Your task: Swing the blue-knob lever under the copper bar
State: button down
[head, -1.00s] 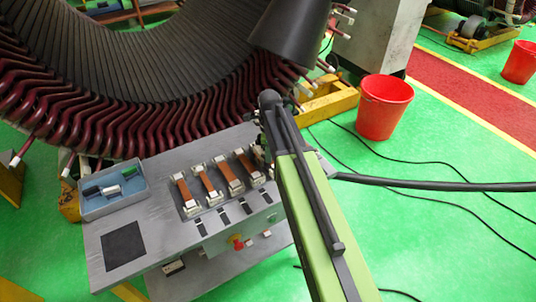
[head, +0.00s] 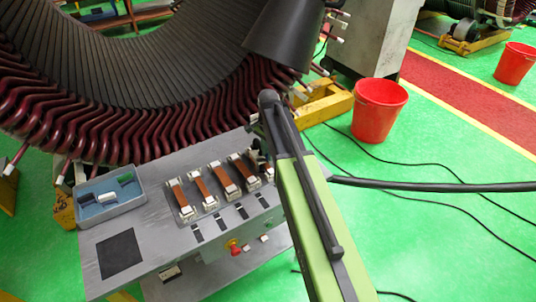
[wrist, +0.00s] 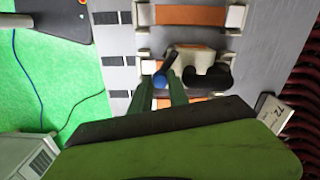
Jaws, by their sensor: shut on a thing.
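The blue knob (wrist: 159,80) of the lever shows in the wrist view between the tips of my two green fingers. My gripper (wrist: 161,87) is shut on it. A white and black fitting (wrist: 205,65) lies just right of the knob; how the lever joins it is unclear. One copper bar (wrist: 190,15) spans its white holders at the top of the wrist view. Another copper bar (wrist: 192,99) is mostly hidden by my gripper. In the head view a row of copper bars (head: 223,178) sits on the grey bench (head: 165,235); my arm hides the knob there.
A blue-grey tray (head: 82,214) with small blocks stands at the bench's left. A red emergency button (head: 233,248) is on the front. The large stator (head: 120,75) rises behind. A red bucket (head: 379,110) and a black cable (head: 440,186) are to the right.

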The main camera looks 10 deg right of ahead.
jog(key=shift+w+n, duration=0.2)
jog(key=shift+n, duration=0.4)
jog(key=c, duration=1.3)
grip_release()
jog(key=shift+o, duration=0.2)
notch_tip(320, 180, up, 18)
jog(key=p, duration=1.7)
jog(key=shift+f, duration=0.25)
